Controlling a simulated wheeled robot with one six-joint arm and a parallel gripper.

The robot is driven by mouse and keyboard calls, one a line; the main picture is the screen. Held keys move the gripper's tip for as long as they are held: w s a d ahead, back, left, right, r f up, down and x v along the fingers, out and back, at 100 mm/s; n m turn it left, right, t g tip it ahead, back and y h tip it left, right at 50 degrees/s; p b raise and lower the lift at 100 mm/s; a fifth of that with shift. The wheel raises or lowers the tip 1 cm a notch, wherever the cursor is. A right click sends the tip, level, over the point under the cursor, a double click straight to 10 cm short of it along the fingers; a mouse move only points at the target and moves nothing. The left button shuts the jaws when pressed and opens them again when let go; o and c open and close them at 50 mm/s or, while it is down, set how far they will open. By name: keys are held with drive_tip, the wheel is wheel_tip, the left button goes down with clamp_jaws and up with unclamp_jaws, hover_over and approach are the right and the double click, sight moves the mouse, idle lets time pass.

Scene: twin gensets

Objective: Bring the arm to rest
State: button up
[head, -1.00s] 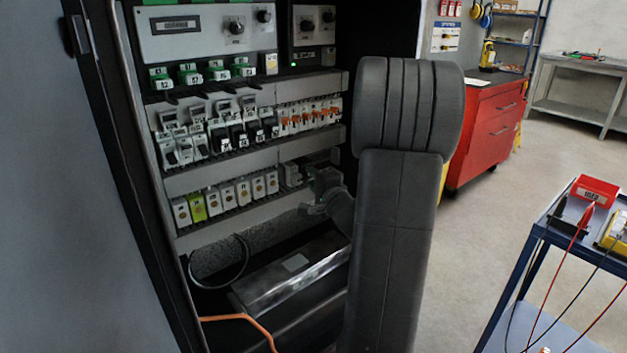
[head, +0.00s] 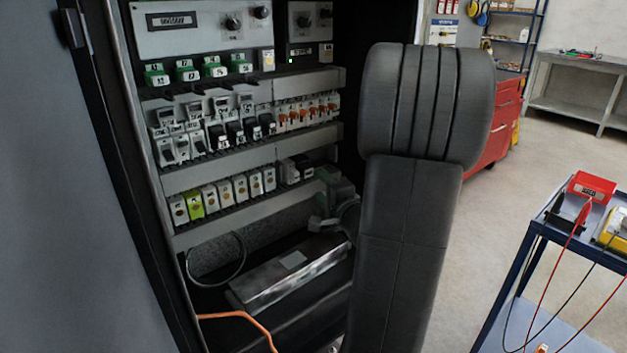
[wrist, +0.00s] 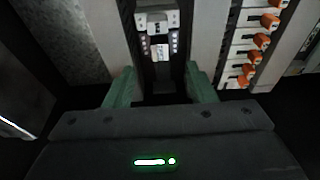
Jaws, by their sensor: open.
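My gripper (head: 322,205) shows in the head view at the right side of the open cabinet, in front of the lower rows of devices, partly hidden by my dark arm. In the wrist view its two green fingers (wrist: 168,88) stand apart with nothing visible between them. Beyond the fingertips is a rail device with a white front (wrist: 158,22). Whether the fingers touch anything cannot be told.
The cabinet holds rows of breakers and orange-levered terminals (head: 307,112). Its grey door (head: 60,200) stands open at left. An orange cable (head: 240,317) hangs low. A blue trolley (head: 517,275) with a red device (head: 592,187) stands at right; floor between is clear.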

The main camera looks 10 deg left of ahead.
sight(308, 173)
drive_tip(key=v, duration=0.7)
drive_tip(key=shift+w, duration=0.1)
drive_tip(key=x, duration=1.3)
drive_tip(key=shift+w+a, duration=0.15)
drive_tip(key=shift+a, duration=0.1)
drive_tip(key=shift+d+p, duration=0.1)
drive_tip(key=shift+p, duration=0.2)
